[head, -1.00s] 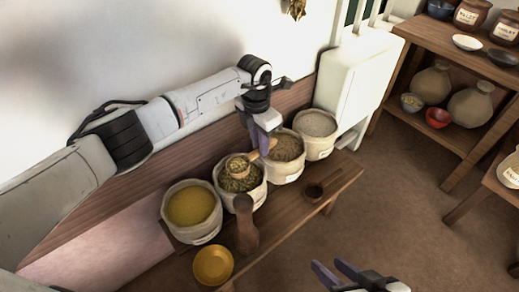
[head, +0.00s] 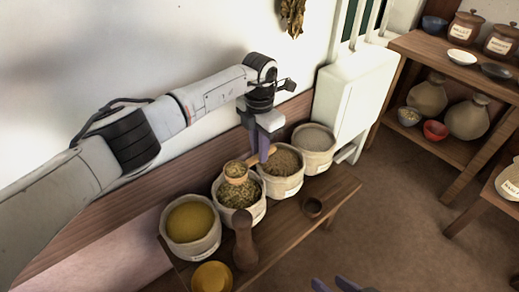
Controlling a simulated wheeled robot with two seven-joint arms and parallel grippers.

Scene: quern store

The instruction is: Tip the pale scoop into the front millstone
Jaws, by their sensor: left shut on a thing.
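The pale wooden scoop (head: 236,180) holds greenish-brown grain, and its bowl is just above the second sack from the left (head: 254,213), which holds similar grain. My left gripper (head: 264,152) is shut on the scoop's handle, above the gap between that sack and the brown-grain sack (head: 283,184). The scoop looks about level. My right gripper (head: 331,286) is at the bottom edge, mostly cut off, its two fingertips apart and empty. No millstone shows in this view.
The sacks stand on a low wooden bench (head: 335,205), with a yellow-grain sack (head: 193,242) at left and a pale-grain sack (head: 319,162) at right.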

